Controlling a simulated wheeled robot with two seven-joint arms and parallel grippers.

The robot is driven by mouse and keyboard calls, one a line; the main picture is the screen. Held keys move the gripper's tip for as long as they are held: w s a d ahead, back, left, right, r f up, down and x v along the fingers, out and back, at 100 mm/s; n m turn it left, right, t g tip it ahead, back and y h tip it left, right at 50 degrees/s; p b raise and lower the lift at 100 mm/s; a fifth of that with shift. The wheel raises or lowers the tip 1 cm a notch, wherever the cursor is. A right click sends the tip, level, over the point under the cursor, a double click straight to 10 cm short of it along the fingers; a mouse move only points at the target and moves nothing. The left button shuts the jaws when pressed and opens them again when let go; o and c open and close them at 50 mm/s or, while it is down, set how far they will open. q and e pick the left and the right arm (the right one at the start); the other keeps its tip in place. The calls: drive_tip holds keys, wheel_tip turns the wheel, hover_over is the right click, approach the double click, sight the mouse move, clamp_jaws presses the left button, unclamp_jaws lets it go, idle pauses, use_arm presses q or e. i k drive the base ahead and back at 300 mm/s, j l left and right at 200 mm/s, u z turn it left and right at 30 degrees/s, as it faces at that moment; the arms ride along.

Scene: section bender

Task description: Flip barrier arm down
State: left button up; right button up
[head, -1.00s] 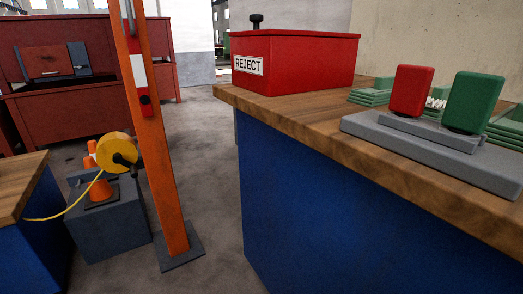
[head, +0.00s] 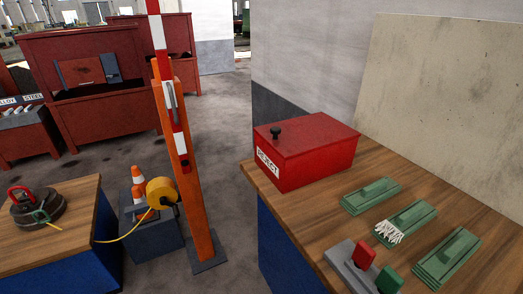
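The barrier arm (head: 157,33) is a red and white striped bar that stands upright, running up past the top edge of the head view. It lies along the front of an orange post (head: 201,220) on a dark base plate. A grey handle (head: 170,96) shows on the bar. Neither of my grippers is in view.
A wooden-topped blue bench on the right holds a red REJECT box (head: 306,150), green stacked pieces (head: 371,195) and a grey block (head: 347,266) with red and green paddles. A yellow reel (head: 161,192) and cones (head: 138,175) stand left of the post. Grey floor lies behind.

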sight(153, 11)
drive_tip(key=i+j+z, duration=0.1)
drive_tip(key=j, duration=0.3)
drive_tip(key=i+j+z, duration=0.1)
drive_tip(key=i+j, duration=0.15)
drive_tip(key=j, duration=0.15)
drive_tip(key=i+j+z, duration=0.1)
drive_tip(key=j, duration=0.3)
